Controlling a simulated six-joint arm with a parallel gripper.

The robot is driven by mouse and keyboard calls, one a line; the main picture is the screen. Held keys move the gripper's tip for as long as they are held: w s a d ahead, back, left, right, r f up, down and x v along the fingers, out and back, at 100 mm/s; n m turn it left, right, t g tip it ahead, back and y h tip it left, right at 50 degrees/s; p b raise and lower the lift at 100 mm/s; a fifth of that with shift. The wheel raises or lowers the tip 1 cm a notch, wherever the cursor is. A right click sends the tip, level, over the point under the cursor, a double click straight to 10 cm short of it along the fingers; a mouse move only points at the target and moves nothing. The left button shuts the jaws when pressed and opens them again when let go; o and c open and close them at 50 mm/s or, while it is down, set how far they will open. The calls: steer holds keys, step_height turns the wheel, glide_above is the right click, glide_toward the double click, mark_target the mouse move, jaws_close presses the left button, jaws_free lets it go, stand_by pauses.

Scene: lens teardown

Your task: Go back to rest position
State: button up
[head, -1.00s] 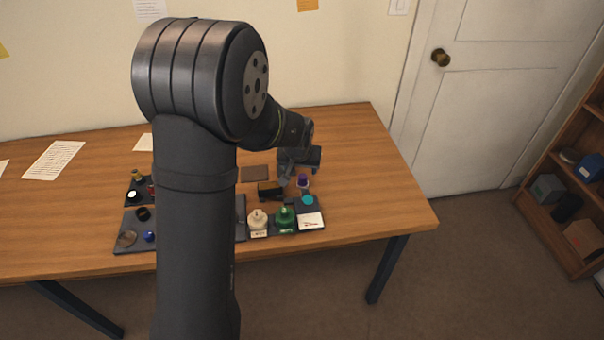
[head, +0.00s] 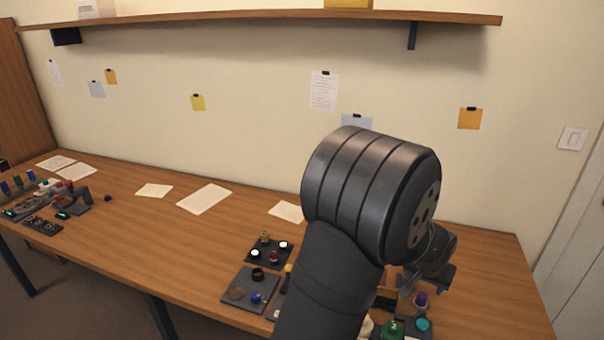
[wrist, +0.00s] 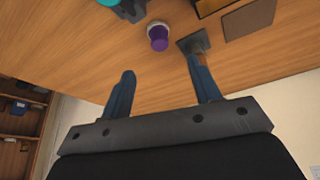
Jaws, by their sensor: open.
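My gripper (head: 428,278) shows small in the head view, partly hidden behind my own arm, at the right end of the wooden table (head: 130,235). In the wrist view, my gripper (wrist: 161,66) has its two dark blue fingers spread apart, with nothing between them. A purple-capped bottle (wrist: 158,38) stands on the table beyond the fingertips, apart from them. The same purple-capped bottle (head: 421,299) shows just below the gripper in the head view.
A green bottle (head: 392,329) and a teal round piece (head: 423,324) are near the purple cap. Dark trays (head: 285,262) with small parts lie left of my arm. White papers (head: 205,198) lie farther left. A shelf (head: 260,16) runs along the wall above.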

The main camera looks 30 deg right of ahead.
mark_target(422, 295)
steer(key=x, duration=1)
steer(key=shift+f, duration=0.45)
steer(key=shift+r, duration=0.2)
